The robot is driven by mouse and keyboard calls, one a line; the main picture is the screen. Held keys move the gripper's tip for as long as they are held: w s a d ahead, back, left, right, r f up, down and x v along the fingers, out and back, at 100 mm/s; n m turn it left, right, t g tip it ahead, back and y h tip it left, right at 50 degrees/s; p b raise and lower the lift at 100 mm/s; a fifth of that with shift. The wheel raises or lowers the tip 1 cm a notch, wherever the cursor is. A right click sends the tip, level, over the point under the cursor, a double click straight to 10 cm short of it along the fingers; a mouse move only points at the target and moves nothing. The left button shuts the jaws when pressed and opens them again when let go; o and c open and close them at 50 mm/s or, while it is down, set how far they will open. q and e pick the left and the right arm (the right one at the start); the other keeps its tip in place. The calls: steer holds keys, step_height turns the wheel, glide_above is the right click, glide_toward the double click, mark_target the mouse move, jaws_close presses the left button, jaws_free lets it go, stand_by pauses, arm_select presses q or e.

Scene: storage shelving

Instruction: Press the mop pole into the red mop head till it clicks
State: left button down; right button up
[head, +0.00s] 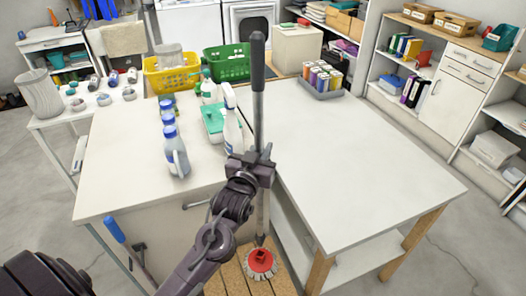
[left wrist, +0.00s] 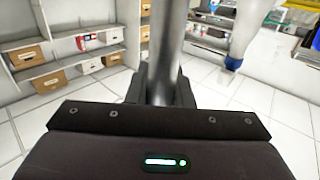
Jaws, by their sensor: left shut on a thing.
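The mop pole (head: 258,100) is grey with a dark grip on its upper part. It stands close to upright in the head view. My left gripper (head: 251,168) is shut around the pole partway down. In the left wrist view the pole (left wrist: 166,45) rises between the two dark fingers (left wrist: 161,88). The red mop head (head: 261,262), with a pale fringe, sits on a slatted wooden surface below. The pole's lower end shows just above the mop head's socket in the picture; I cannot tell whether they touch. My right gripper is not in view.
A white table (head: 350,170) stands right of the pole, its top mostly clear.

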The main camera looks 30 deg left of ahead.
arm_select(q)
steer(key=shift+r, duration=0.1)
steer(key=shift+p, duration=0.35)
steer(key=shift+f+b, duration=0.5)
steer(key=shift+f, duration=0.2)
step_height(320, 180, down, 5)
steer(key=b, duration=0.2)
steer(key=shift+r+b, duration=0.2)
steer(key=shift+b, duration=0.15)
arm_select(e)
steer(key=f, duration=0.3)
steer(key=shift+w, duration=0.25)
arm_select(q)
steer(key=shift+f, duration=0.15)
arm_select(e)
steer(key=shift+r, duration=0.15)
arm_select(q)
steer(key=shift+p, duration=0.75)
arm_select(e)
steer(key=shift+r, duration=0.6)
